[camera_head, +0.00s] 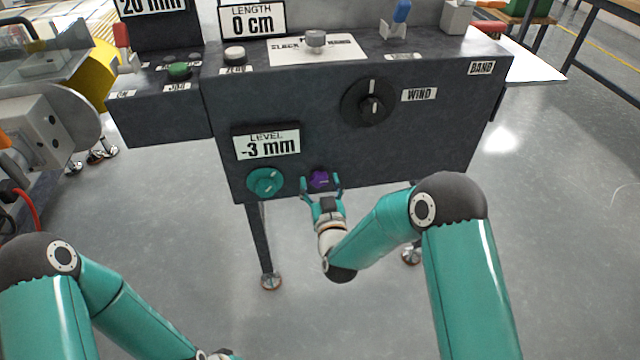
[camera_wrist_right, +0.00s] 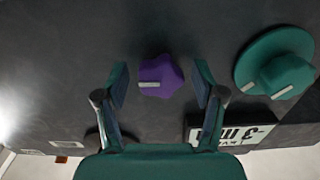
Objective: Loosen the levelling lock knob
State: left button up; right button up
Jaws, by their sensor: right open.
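The levelling lock knob (camera_head: 319,180) is a purple lobed knob low on the front of the dark cabinet, right of the teal level dial. It also shows in the right wrist view (camera_wrist_right: 160,77), with a pale pointer mark toward the left. My right gripper (camera_head: 321,186) is open, its fingers on either side of the purple knob; in the wrist view (camera_wrist_right: 161,88) gaps show between the knob and both fingers. The teal level dial (camera_head: 265,182) sits below the LEVEL display (camera_head: 267,145), which reads -3 mm. My left arm shows at the lower left; its gripper is out of the frame.
The dark cabinet (camera_head: 440,130) carries a black WIND knob (camera_head: 367,102) above right of the gripper. A grey knob (camera_head: 316,40), a white button (camera_head: 235,54) and a blue-tipped lever (camera_head: 400,14) stand on top. The floor below the cabinet is mostly clear around its legs.

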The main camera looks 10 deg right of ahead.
jog(key=shift+c, duration=0.2)
jog(key=c, duration=1.1)
jog(key=n+b, duration=0.3)
jog(key=n, duration=0.1)
jog(key=shift+f, duration=0.15)
jog(key=n+b, duration=0.2)
jog(key=n, duration=0.2)
jog(key=shift+n+b, duration=0.3)
jog(key=shift+b, duration=0.05)
jog(key=n+b, duration=0.1)
jog(key=n, duration=0.3)
jog(key=shift+n, duration=0.3)
jog(key=n, duration=0.2)
jog(key=n+b, duration=0.1)
jog(key=n, duration=0.1)
jog(key=shift+r+n, duration=0.2)
jog(key=shift+n, duration=0.2)
